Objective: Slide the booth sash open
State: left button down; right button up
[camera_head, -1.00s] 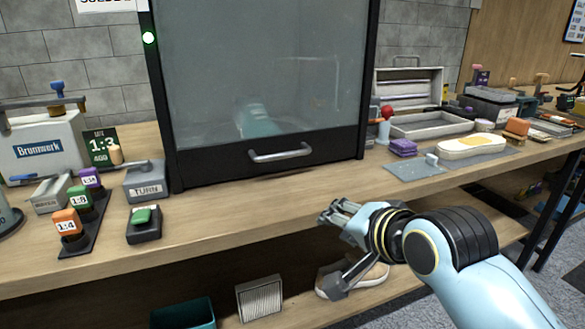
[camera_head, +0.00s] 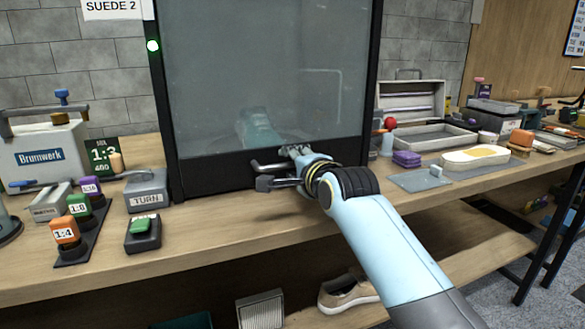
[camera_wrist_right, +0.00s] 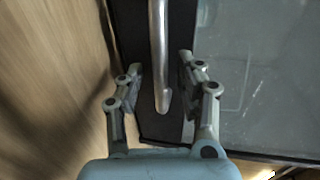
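The booth sash (camera_head: 265,75) is a grey glass pane in a black frame, down with its lower rail close to the bench. A silver bar handle (camera_head: 262,168) sits on that rail; its right part is hidden by my right gripper in the head view. My right gripper (camera_head: 277,168) is in front of the handle. In the right wrist view, the gripper (camera_wrist_right: 160,75) is open, with one finger on each side of the handle (camera_wrist_right: 158,50), and gaps show between fingers and bar. My left gripper is not in view.
A tray (camera_head: 430,138) and purple blocks (camera_head: 407,158) lie right. A shoe (camera_head: 350,291) is on the lower shelf.

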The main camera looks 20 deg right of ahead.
jog(key=shift+w, duration=0.25)
grip_shut()
jog(key=shift+f, duration=0.15)
